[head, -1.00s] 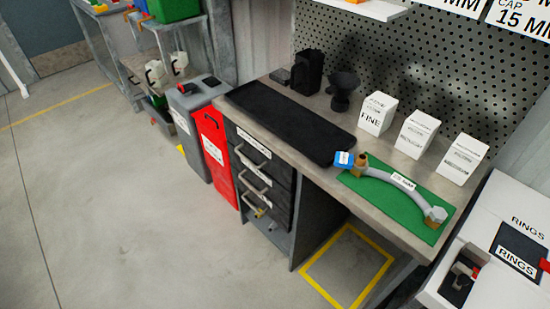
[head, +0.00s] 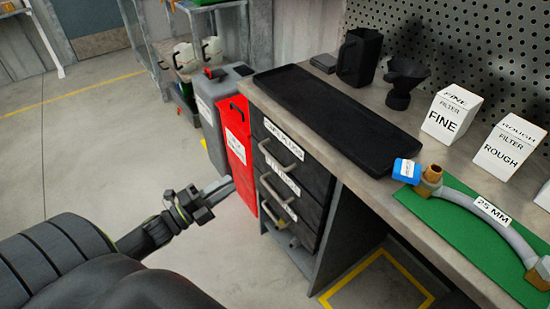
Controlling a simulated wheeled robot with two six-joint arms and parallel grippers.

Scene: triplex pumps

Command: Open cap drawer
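A dark drawer cabinet under the workbench has stacked drawers with grey bar handles. The top drawer (head: 312,162) carries a white label (head: 283,138) that seems to read "CAP PLUGS"; its handle (head: 280,157) is free, and the drawer looks shut. The drawer below (head: 305,200) has a partly covered label and its own handle (head: 277,198); it also looks shut. My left gripper (head: 222,188) is to the left of the cabinet, in front of the red bin in the picture, apart from the handles. Its finger opening is too small to judge. My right gripper is not in view.
A red bin (head: 234,150) and a grey bin (head: 212,112) stand left of the cabinet. The bench top holds a black tray (head: 335,118), filter boxes (head: 451,115) and a green mat (head: 455,225) with a hose. Floor at left is clear.

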